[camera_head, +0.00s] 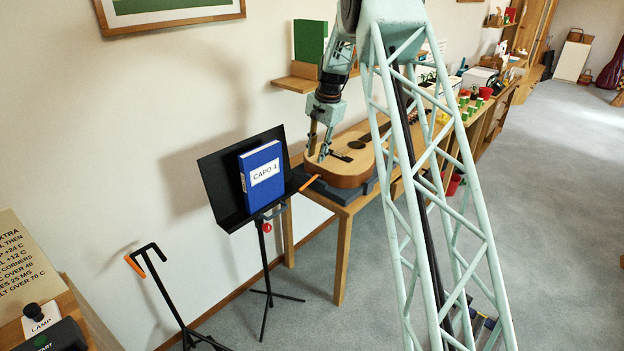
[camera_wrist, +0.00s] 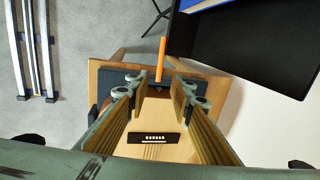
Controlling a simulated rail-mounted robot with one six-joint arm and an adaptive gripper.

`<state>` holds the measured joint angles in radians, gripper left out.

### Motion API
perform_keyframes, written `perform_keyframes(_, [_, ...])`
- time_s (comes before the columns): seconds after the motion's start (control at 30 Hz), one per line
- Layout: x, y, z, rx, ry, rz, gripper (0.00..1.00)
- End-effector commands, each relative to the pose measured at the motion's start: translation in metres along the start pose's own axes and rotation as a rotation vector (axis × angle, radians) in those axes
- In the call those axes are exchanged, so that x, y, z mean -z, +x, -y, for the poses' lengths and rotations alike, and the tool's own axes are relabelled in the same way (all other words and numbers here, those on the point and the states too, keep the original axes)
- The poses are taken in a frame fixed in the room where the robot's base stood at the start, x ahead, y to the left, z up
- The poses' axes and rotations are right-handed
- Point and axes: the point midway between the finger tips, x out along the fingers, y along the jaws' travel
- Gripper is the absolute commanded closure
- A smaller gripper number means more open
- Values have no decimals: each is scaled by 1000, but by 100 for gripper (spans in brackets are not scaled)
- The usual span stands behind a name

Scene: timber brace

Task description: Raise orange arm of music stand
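The music stand has a black tilted desk (camera_head: 222,188) on a thin black tripod. Its orange arm (camera_head: 310,182) sticks out from the right edge of the desk, slanting up to the right, with its tip near the table corner. It shows as an orange bar in the wrist view (camera_wrist: 162,58). My gripper (camera_head: 318,157) is open and empty, pointing down above the arm's tip. In the wrist view (camera_wrist: 158,82) its two fingers stand apart, with the arm's tip between them in the picture; I cannot tell the height gap. No contact shows.
A blue book (camera_head: 262,174) labelled CAPO 4 stands on the desk. A guitar (camera_head: 350,158) lies on a dark support on the wooden table (camera_head: 343,210), close beside my gripper. A red knob (camera_head: 267,227) is on the stand's post. A black guitar stand (camera_head: 165,290) stands at the lower left.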

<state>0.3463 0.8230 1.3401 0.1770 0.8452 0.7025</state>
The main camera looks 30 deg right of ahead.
Motion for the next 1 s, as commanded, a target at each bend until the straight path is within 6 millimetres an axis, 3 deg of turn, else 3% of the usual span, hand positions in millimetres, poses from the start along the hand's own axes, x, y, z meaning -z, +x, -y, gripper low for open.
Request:
perform_keyframes(0.8, [-1,102,-1,-2,0,2,78])
perform_keyframes(1.0, [0,119,0,0,0,0,78])
